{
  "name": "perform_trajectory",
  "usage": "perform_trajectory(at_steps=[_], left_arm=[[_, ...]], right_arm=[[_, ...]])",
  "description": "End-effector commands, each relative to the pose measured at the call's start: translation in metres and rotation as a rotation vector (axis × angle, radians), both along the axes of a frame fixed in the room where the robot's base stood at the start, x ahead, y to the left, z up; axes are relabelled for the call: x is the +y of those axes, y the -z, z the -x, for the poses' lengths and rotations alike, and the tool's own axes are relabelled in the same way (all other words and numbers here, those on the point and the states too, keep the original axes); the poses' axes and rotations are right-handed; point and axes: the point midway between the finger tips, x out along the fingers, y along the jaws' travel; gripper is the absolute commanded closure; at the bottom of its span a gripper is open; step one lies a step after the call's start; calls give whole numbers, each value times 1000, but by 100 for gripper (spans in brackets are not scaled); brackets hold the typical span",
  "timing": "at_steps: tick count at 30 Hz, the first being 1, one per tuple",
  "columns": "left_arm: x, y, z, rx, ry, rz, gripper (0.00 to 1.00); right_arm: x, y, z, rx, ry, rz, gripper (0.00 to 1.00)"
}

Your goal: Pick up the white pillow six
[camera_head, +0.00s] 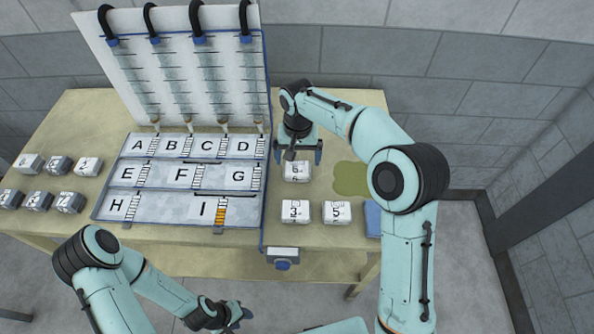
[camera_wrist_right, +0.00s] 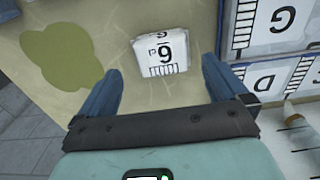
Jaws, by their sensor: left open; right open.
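The white pillow six (camera_head: 296,172) lies on the table to the right of the lettered board, its printed 6 facing up. It also shows in the right wrist view (camera_wrist_right: 161,52), near the top middle. My right gripper (camera_head: 299,153) is open above the table, just behind the pillow in the head view. In the right wrist view its two blue fingers point toward the pillow, one on either side, with the pillow mostly beyond the tips. My left gripper (camera_head: 240,313) is open and empty, low in front of the table.
Two more white pillows, numbered 3 (camera_head: 296,211) and 5 (camera_head: 337,212), lie in front of pillow six. Several white and grey pillows (camera_head: 45,180) lie at the left. The lettered board (camera_head: 180,177) lies left of pillow six, with a tall panel (camera_head: 185,75) behind. A green stain (camera_head: 350,178) marks the tabletop.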

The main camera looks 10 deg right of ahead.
Motion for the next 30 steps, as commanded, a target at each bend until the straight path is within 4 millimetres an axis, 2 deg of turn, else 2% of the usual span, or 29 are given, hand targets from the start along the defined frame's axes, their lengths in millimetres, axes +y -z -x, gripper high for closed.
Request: perform_trajectory(at_steps=[7,15,24,28,29,30], left_arm=[[0,1,1,0,0,0,57],[0,2,2,1,0,0,57],[0,2,2,1,0,0,57],[0,2,2,1,0,0,57],[0,2,2,1,0,0,57],[0,2,2,1,0,0,57]], right_arm=[[1,18,0,1,-1,0,0],[1,56,-1,0,-1,-1,0],[1,60,-1,-2,-1,-1,0],[1,60,-1,-2,-1,-1,42],[1,60,-2,-2,-1,-1,49],[1,60,-2,-2,-1,-1,49]])
